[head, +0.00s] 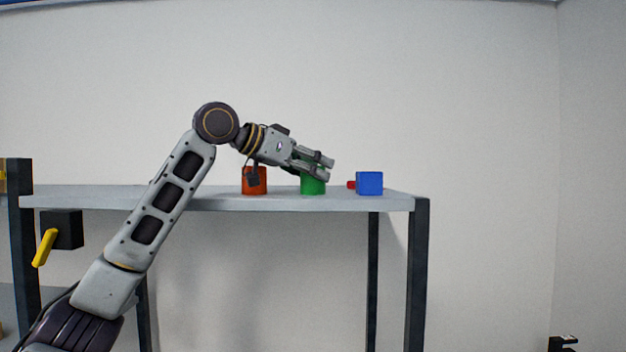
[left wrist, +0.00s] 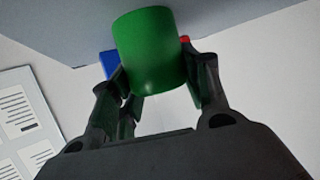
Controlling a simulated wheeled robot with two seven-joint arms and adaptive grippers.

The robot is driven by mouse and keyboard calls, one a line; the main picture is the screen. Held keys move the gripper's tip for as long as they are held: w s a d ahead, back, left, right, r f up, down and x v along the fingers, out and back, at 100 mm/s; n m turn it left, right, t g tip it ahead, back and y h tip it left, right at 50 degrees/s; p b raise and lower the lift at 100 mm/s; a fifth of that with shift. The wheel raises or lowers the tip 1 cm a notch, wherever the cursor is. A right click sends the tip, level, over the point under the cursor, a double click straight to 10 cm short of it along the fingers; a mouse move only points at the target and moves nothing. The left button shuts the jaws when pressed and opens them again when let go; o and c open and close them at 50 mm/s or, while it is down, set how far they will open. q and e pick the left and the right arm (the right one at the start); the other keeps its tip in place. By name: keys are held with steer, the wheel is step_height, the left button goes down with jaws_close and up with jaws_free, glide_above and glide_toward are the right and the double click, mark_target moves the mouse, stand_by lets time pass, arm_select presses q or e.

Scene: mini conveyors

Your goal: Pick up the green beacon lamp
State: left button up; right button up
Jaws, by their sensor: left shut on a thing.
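The green beacon lamp (head: 313,186) is a green cylinder on the grey shelf top (head: 225,204) in the head view. In the left wrist view the green beacon lamp (left wrist: 152,48) stands large between the fingers. My left gripper (head: 326,167) reaches in from the left, and its fingers cover the lamp's upper part. In the left wrist view my left gripper (left wrist: 163,92) has one finger on each side of the lamp and is shut on it. I cannot tell whether the lamp's base is lifted off the shelf. My right gripper does not show.
A black box with a yellow handle (head: 65,230) hangs below the shelf.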

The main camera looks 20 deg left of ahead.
arm_select(q)
steer(key=shift+r, duration=0.15)
steer(key=shift+r, duration=4.9)
